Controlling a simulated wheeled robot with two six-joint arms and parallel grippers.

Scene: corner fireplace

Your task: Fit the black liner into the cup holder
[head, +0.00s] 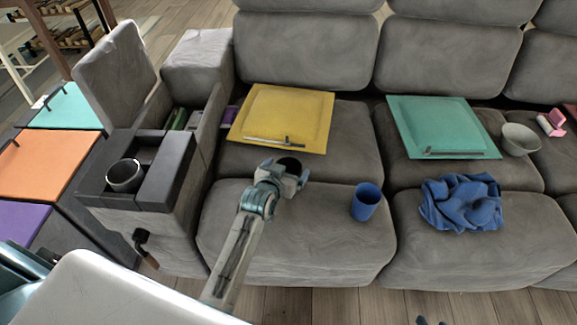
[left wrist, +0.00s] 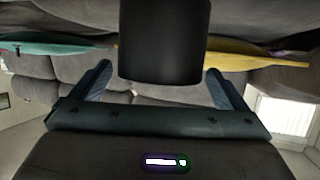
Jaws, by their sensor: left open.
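The black liner (head: 290,164) is a small dark cylinder over the left sofa seat. In the left wrist view the liner (left wrist: 164,42) stands between the two fingers, with a visible gap on each side. My left gripper (head: 283,177) is open around it and partly hides it in the head view. The cup holder (head: 124,176) is a round metal-rimmed well in the dark console at the left, well away from the gripper. Two small dark tips at the bottom edge of the head view may belong to my right gripper; too little shows to tell its state.
The console's padded lid (head: 116,72) stands raised behind it. A yellow tray (head: 245,126) lies just behind the gripper. A blue cup (head: 366,203), a blue cloth (head: 460,203), a teal tray (head: 405,115) and a bowl (head: 520,140) lie to the right.

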